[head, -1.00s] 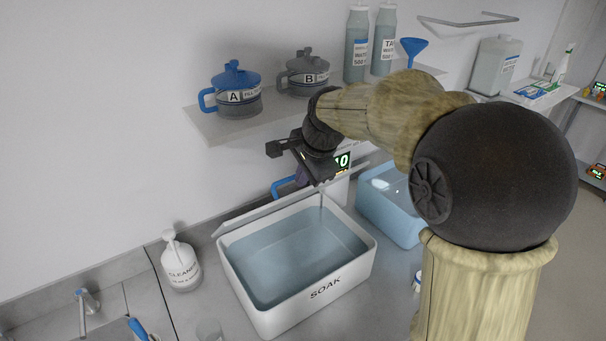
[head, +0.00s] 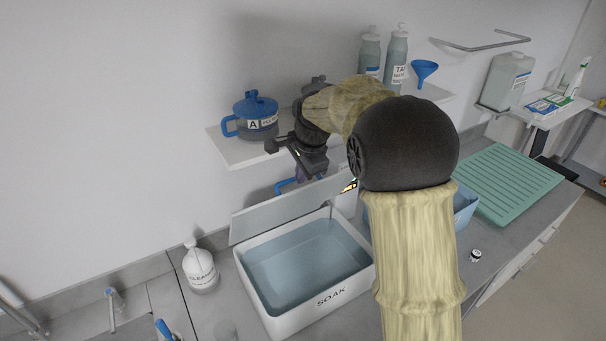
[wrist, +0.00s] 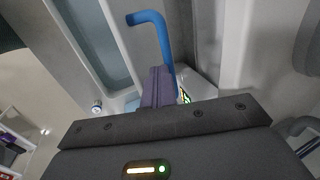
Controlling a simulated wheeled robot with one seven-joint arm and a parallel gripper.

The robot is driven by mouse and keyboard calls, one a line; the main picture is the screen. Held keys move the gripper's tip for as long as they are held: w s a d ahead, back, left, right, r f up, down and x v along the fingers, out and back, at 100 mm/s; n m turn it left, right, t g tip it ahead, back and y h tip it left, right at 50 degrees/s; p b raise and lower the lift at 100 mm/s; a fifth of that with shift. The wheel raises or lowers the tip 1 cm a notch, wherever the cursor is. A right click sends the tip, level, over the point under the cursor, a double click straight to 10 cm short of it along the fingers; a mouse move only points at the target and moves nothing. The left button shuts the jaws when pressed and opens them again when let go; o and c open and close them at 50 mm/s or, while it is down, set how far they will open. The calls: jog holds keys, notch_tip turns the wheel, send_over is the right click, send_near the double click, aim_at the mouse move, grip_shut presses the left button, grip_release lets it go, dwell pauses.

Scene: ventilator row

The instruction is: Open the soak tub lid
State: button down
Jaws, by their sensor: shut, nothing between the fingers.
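The white SOAK tub (head: 331,297) stands on the counter, its top open and bluish liquid showing inside. Its grey lid (head: 280,210) stands raised along the tub's back edge, inner face toward the head camera. A blue bar handle (head: 285,187) shows just behind the lid's upper edge; a bent blue bar also shows in the wrist view (wrist: 152,20). My gripper (head: 302,174) is at the lid's upper edge, near the blue handle. Its purple-grey fingers (wrist: 158,88) are shut and empty beside the blue bar. Whether they touch the lid or bar is unclear.
A shelf (head: 240,155) above holds jug A (head: 256,118), bottles (head: 396,60) and a blue funnel (head: 424,70). A cleaner bottle (head: 200,268) stands left of the tub. A blue tub (head: 465,205), partly hidden by my arm, and a green drain mat (head: 508,182) lie right.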

dwell(0.4)
jog(key=shift+r+p, duration=0.35)
jog(key=shift+r, duration=0.1)
jog(key=a+p+v, duration=0.1)
jog(key=p+v, duration=0.6)
jog(key=v, duration=0.2)
jog(key=shift+w+d+r, duration=0.25)
jog(key=shift+w, duration=0.15)
jog(key=shift+f, duration=0.1)
jog(key=s+d+f+t+y+b, duration=0.2)
jog(key=s+t+b, duration=0.3)
jog(key=b, duration=0.7)
jog(key=shift+s+d+f+y+b, duration=0.3)
jog(key=shift+d+f+y, duration=0.1)
jog(key=shift+d+f, duration=0.3)
